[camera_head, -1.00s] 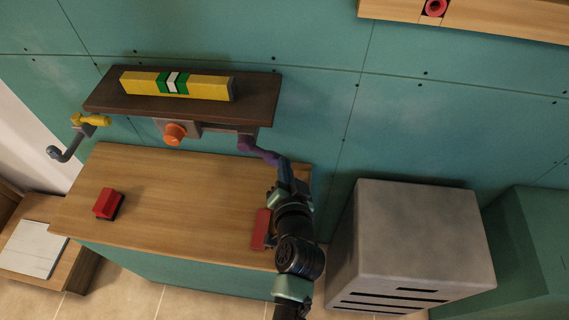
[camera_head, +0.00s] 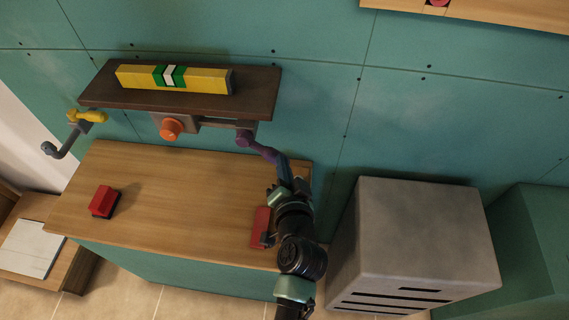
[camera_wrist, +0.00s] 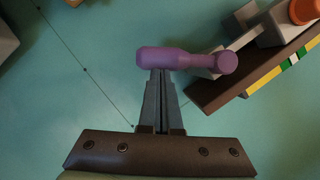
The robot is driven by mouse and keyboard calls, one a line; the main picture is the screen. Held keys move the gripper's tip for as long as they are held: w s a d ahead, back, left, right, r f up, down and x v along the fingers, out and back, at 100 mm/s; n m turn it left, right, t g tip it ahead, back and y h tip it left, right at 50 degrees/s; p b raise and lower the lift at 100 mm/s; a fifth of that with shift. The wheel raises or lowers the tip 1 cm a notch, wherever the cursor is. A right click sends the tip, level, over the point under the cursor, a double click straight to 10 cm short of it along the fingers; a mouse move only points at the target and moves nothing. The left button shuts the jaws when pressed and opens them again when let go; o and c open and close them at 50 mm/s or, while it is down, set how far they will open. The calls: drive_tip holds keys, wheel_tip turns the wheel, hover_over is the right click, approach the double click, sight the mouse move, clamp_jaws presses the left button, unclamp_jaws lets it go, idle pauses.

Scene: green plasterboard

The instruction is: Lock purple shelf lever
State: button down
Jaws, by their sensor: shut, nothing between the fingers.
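The purple lever (camera_head: 257,147) hangs under the right end of the dark brown shelf (camera_head: 262,98) and slants down to the right. In the wrist view the purple lever (camera_wrist: 165,58) lies crosswise in front of my fingertips, its thick handle end to the left and its round joint to the right. My gripper (camera_head: 283,172) is at the lever's lower end. In the wrist view my gripper (camera_wrist: 160,78) has its fingers together with nothing between them, and the tips appear to meet the lever's handle. Whether they touch it is hard to tell.
A yellow lever (camera_head: 92,116) is at the shelf's left end, and an orange knob (camera_head: 171,128) is below its middle. A yellow-green level (camera_head: 205,82) lies on the shelf. Below, a wooden counter (camera_head: 170,190) carries red blocks. A grey box (camera_head: 420,225) stands to the right.

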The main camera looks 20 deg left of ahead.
drive_tip(key=s+a+f+m+t+y+b, duration=0.1)
drive_tip(key=a+f+m+y+b, duration=0.2)
drive_tip(key=b, duration=1.1)
drive_tip(key=shift+s+a+f+m+t+y+b, duration=0.35)
drive_tip(key=shift+a+f+m, duration=1.05)
drive_tip(key=shift+m, duration=1.3)
drive_tip(key=shift+d, duration=0.1)
